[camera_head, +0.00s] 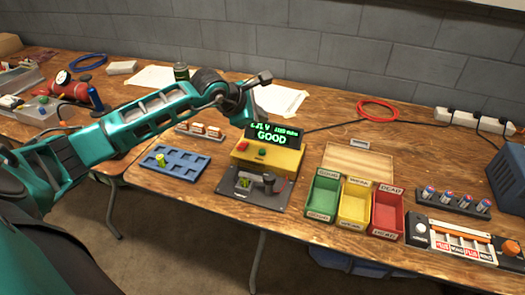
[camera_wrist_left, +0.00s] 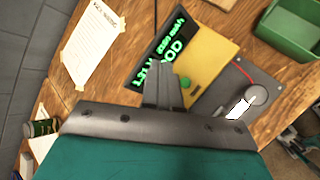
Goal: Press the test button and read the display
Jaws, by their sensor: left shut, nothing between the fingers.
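The yellow tester (camera_head: 285,160) stands on the bench with a red button (camera_head: 244,147) and a green button (camera_head: 263,151) on top. Its display (camera_head: 272,136) is lit green and reads GOOD, with a smaller line above too fine to read surely, perhaps a voltage. My left gripper (camera_wrist_left: 161,68) is shut and empty, its fingers over the tester's display edge in the left wrist view, beside the green button (camera_wrist_left: 185,83). I cannot tell whether they touch anything. A dark plate (camera_head: 240,196) in front of the tester carries a green item and a black knob. My right gripper is out of view.
Green (camera_head: 321,198), yellow (camera_head: 353,204) and red (camera_head: 387,214) bins stand right of the tester. A blue tray (camera_head: 190,170) with one small yellow-green item lies left. A battery rack (camera_head: 452,203) and a power strip (camera_head: 475,120) are farther right.

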